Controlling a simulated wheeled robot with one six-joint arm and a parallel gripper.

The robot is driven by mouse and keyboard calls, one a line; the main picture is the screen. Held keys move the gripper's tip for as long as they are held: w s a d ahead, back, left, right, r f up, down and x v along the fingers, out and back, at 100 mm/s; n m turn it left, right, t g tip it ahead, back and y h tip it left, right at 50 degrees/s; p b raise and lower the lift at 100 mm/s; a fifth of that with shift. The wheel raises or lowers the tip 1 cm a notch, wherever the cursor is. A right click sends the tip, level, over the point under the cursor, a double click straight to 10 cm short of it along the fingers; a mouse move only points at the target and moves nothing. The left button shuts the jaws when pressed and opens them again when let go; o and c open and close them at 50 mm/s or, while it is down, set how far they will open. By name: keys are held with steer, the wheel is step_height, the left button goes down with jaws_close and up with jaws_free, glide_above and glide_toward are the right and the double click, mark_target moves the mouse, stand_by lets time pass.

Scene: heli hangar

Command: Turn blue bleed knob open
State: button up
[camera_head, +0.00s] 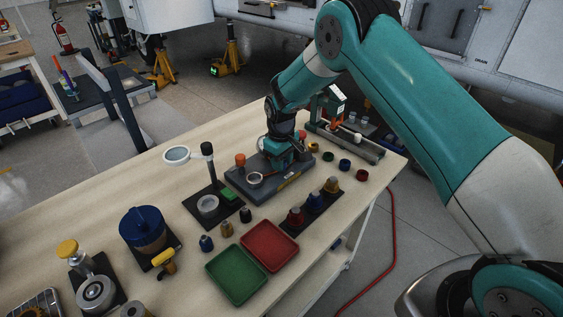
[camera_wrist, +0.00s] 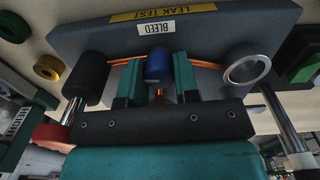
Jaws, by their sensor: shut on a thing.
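The blue bleed knob (camera_wrist: 158,66) shows in the wrist view on the dark grey leak test block (camera_wrist: 245,30), below its white BLEED label (camera_wrist: 156,27). My gripper (camera_wrist: 155,80) is shut on this knob, with one teal finger on each side of it. Orange lines run out from both sides of the knob. In the head view my gripper (camera_head: 283,154) points down at the leak test block (camera_head: 268,188); the knob is hidden there behind the gripper. How far the knob is turned cannot be told.
A round gauge ring (camera_wrist: 246,70) and a black cylinder (camera_wrist: 87,74) flank the fingers. An orange knob (camera_head: 240,159) stands on the block's left. Red (camera_head: 270,246) and green (camera_head: 236,275) trays lie in front. A tall black-topped post (camera_head: 208,150) stands to the left.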

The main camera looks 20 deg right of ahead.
steer(key=shift+n, duration=0.5)
steer(key=o, duration=0.6)
steer(key=shift+o, duration=0.2)
steer(key=shift+r, duration=0.1)
step_height(320, 180, up, 17)
steer(key=b, duration=0.1)
steer(key=shift+s+a+r, duration=0.15)
